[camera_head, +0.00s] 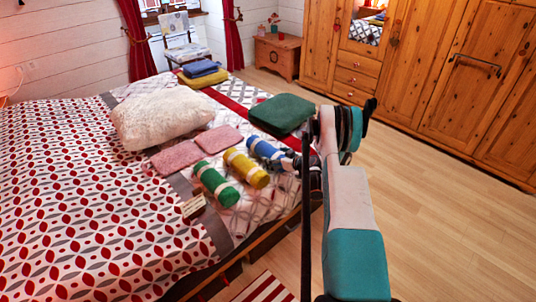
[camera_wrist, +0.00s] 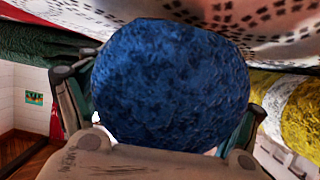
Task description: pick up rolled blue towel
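The rolled blue towel (camera_head: 264,148) lies on the bed near its foot edge, with a pale band around it. Its round end (camera_wrist: 170,85) fills the middle of the wrist view, between the two fingers. My gripper (camera_head: 294,162) is at the towel's right end, low beside the bed edge. In the wrist view, the fingers of my gripper (camera_wrist: 165,110) are spread wide, one on each side of the roll. The towel hides the fingertips, so contact cannot be seen.
A yellow rolled towel (camera_head: 246,168) and a green one (camera_head: 217,184) lie left of the blue one. A dark green folded item (camera_head: 282,113) lies just behind. Pink folded towels (camera_head: 177,158) and a white pillow (camera_head: 160,117) are farther left. The floor (camera_head: 445,215) at right is clear.

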